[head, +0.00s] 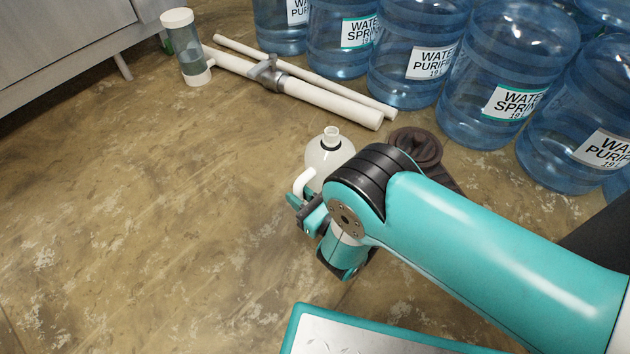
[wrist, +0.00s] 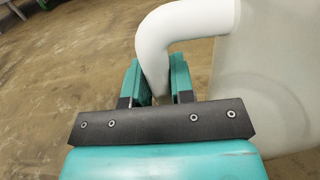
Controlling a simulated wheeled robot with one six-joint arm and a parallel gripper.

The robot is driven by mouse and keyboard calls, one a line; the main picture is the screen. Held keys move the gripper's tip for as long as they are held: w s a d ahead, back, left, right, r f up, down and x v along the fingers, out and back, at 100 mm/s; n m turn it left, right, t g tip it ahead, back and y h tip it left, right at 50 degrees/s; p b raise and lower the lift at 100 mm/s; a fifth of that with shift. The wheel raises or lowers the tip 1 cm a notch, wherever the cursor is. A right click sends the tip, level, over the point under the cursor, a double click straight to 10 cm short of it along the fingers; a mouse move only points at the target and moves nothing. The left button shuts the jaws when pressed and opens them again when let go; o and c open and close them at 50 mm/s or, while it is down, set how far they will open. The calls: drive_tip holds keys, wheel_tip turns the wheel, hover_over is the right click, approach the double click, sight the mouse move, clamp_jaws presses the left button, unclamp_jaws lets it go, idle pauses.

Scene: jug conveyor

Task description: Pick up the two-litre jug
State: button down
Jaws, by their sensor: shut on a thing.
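The two-litre jug (head: 328,152) is a pale, translucent jug with a white neck and a white curved handle. In the head view it stands out past the end of my arm, its lower right part hidden behind my wrist. My gripper (head: 303,202) is at the jug's handle, on the near left side. In the wrist view the handle (wrist: 165,45) comes down between the two teal fingers of my gripper (wrist: 158,85), which are shut on it. The jug body (wrist: 270,80) fills the right of that view. I cannot tell whether the jug's base touches the floor.
Several large blue water bottles (head: 413,55) stand in a row at the back right. The floor to the left is clear.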

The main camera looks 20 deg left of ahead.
wheel_tip(320, 180, up, 20)
drive_tip(key=p, duration=1.3)
drive_tip(key=shift+p, duration=0.3)
drive_tip(key=shift+r, duration=0.1)
